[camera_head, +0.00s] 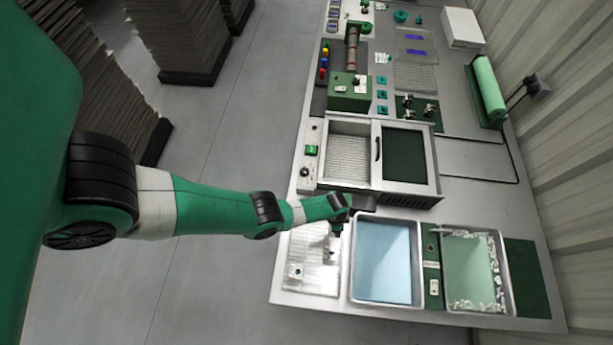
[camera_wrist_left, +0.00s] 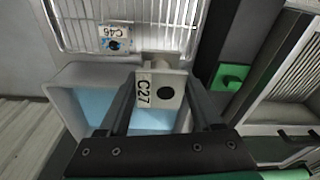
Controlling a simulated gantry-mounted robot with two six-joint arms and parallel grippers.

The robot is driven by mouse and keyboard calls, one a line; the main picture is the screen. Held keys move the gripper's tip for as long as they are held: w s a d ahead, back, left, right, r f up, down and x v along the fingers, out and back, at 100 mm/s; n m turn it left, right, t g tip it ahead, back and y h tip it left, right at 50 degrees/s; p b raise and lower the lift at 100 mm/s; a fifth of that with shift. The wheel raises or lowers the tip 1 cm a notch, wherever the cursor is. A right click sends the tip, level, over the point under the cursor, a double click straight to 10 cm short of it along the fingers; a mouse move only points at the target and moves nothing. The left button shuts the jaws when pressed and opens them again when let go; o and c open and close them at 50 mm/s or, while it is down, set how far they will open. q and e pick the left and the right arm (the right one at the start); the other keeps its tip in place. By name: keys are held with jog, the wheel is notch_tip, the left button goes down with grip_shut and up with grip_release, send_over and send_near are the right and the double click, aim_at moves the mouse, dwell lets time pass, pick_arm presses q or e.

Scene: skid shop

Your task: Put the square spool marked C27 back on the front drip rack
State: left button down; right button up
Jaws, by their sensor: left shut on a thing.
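The square spool marked C27 (camera_wrist_left: 168,78) is pale with a round dark hole and a white label. It sits between the two fingers of my left gripper (camera_wrist_left: 160,108), which is shut on it. In the head view my left gripper (camera_head: 338,218) is above the edge between the drip rack (camera_head: 318,278) and the blue tray. The rack is a ribbed metal panel at the bench's near left corner; its bars (camera_wrist_left: 165,20) also show in the wrist view. The held spool is too small to make out in the head view. My right gripper is not in view.
A second square spool, its label looking like C46 (camera_wrist_left: 116,40), stands on the rack, also seen in the head view (camera_head: 297,271). A blue-filled tray (camera_head: 385,262) is right of the rack, then a green-filled tray (camera_head: 470,268). A cabinet (camera_head: 380,160) stands behind.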

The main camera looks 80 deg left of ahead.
pick_arm(q)
jog(key=s+a+f+b, duration=0.1)
jog(key=s+f, duration=0.1)
jog(key=s, duration=0.1)
jog(key=s+a+f+b, duration=0.1)
jog(key=s+f+b, duration=0.1)
jog(key=s+f, duration=0.1)
jog(key=s+a+f+b, duration=0.1)
jog(key=s+f, duration=0.1)
jog(key=s, duration=0.1)
jog(key=shift+a+f, duration=0.3)
jog(key=shift+s+a+f, duration=0.1)
jog(key=shift+s+f, duration=0.05)
jog(key=shift+s, duration=0.05)
jog(key=f+b, duration=0.4)
jog(key=shift+s+a, duration=0.15)
jog(key=shift+s, duration=0.25)
jog(key=shift+r, duration=0.15)
jog(key=shift+c, duration=0.3)
grip_release()
